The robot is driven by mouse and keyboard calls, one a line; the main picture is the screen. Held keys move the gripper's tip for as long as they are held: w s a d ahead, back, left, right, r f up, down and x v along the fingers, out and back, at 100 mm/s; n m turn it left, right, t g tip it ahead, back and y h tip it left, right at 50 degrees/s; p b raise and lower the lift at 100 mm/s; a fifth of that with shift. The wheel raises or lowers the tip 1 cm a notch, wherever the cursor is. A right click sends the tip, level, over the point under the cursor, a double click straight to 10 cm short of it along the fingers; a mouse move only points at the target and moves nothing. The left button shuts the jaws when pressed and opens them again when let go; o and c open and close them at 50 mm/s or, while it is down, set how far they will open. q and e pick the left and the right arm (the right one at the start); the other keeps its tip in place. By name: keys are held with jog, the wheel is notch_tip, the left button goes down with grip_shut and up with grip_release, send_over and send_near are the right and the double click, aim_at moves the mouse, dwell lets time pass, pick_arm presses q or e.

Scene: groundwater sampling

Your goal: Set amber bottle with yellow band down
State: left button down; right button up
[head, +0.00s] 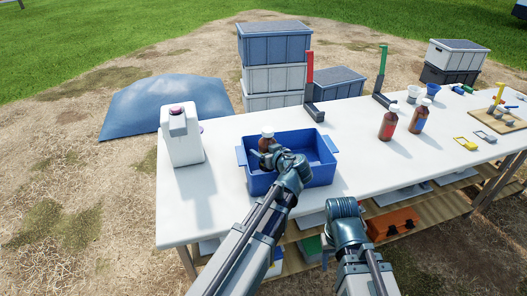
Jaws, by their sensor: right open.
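An amber bottle (267,143) with a pale cap stands roughly upright inside the blue tub (318,176), near its back left. Its lower part is hidden by my gripper, and I cannot make out its band. My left gripper (275,157) reaches over the tub's front wall, right at the bottle. Whether its fingers press on the bottle or stand apart is not clear. My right gripper (326,250) is open and points down at the table's front edge, away from the bottle and partly hidden by its own wrist.
A white jug (181,137) stands left of the tub. Two more amber bottles, one with a red band (388,126) and one with a blue band (419,119), stand to the right. Red (310,75) and green (383,62) uprights stand at the back edge. The white table (350,150) is clear between.

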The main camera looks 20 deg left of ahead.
pick_arm(q)
jog(key=shift+s+f, duration=0.2)
jog(key=shift+f, duration=0.05)
pick_arm(e)
jog(key=shift+s+f, duration=0.1)
jog(key=shift+f, duration=0.15)
pick_arm(q)
grip_release()
jog(key=shift+b, duration=0.3)
jog(key=shift+s, duration=0.1)
